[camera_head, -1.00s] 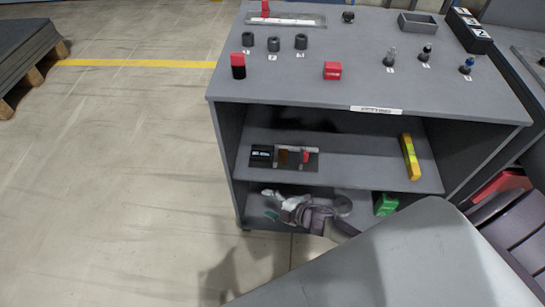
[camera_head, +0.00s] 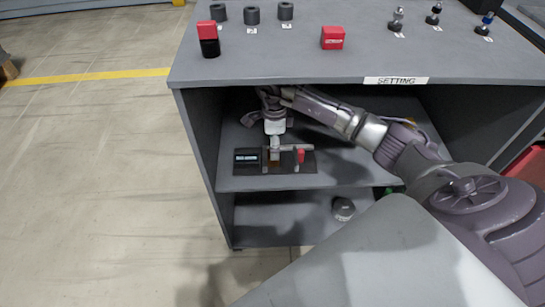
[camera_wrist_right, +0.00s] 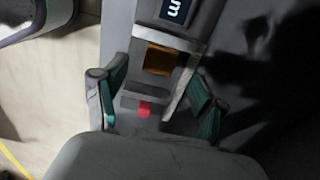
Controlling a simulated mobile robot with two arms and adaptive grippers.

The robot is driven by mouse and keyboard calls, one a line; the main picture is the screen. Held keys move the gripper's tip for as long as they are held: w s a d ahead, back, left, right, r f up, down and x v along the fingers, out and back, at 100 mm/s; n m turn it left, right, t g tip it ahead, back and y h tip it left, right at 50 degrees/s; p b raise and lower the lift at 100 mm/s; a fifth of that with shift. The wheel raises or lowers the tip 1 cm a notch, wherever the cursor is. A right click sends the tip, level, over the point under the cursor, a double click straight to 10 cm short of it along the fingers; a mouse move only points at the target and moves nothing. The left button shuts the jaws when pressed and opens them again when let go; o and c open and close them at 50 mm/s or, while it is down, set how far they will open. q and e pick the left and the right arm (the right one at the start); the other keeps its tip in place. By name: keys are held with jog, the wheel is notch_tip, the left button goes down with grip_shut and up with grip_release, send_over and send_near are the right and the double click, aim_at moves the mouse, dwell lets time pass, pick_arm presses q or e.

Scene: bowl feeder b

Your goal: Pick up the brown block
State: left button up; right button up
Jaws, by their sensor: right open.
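The brown block (camera_wrist_right: 159,60) sits in a dark fixture (camera_head: 308,161) on the cabinet's upper inner shelf. It lies between a black display unit (camera_head: 247,160) and a small red part (camera_head: 300,155). My right gripper (camera_wrist_right: 158,100) is open, with its green-padded fingers apart above the fixture. In the wrist view the block shows beyond the fingertip line, and nothing is held. My left gripper is not in view.
The cabinet top (camera_head: 270,60) is close above my right arm. A dark ring (camera_head: 344,208) lies on the lower shelf. The shelf left of the display is narrow.

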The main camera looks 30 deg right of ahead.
notch_tip(320, 180, down, 5)
jog(key=shift+a+r+b, duration=0.15)
jog(key=shift+b, duration=0.35)
jog(key=c, duration=1.3)
